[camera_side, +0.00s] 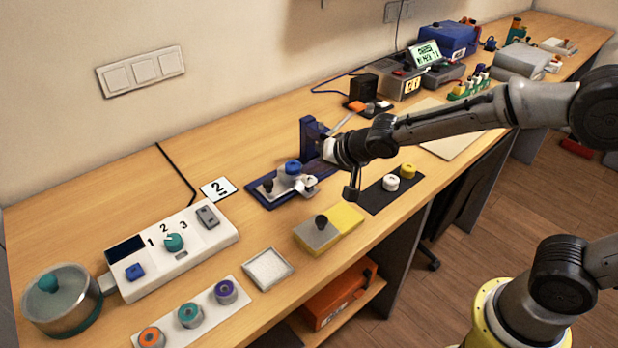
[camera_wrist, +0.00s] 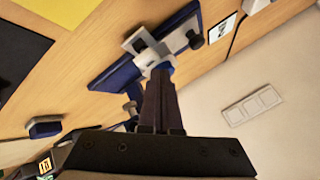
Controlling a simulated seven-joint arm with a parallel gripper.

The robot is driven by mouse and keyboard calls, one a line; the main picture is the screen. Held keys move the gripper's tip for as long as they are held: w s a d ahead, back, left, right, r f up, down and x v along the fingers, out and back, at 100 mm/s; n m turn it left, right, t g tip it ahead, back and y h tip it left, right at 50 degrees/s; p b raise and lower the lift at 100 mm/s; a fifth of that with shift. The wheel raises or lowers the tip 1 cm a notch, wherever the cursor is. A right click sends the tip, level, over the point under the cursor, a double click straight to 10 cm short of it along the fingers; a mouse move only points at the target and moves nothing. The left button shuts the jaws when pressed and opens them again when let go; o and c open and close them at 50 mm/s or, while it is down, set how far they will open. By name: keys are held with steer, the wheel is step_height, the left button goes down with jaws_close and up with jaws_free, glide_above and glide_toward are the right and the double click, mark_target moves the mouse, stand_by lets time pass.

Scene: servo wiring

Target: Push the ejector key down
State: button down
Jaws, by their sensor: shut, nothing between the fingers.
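A blue base (camera_side: 262,199) on the bench carries a grey plate with a black knob (camera_side: 268,186), a round blue cap (camera_side: 292,167) and a pale block (camera_side: 309,181). A dark blue upright (camera_side: 308,132) stands at its back. I cannot tell for sure which of these parts is the ejector key. In the wrist view my gripper (camera_wrist: 160,72) is shut and empty. Its fingertips appear at the pale grey block (camera_wrist: 143,46) on the blue base (camera_wrist: 110,80); I cannot tell whether they touch. In the side view my wrist hides or blurs the fingers.
A dark mat (camera_side: 375,203) with a white and a yellow round piece lies to the right. A yellow and grey block (camera_side: 328,233) with a black knob stands in front. A white control box (camera_side: 172,250) is at left. A card marked 2 (camera_side: 218,188) lies beside the base.

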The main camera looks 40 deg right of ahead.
mark_target(313, 181)
steer(key=shift+r, duration=0.2)
steer(key=shift+r, duration=2.5)
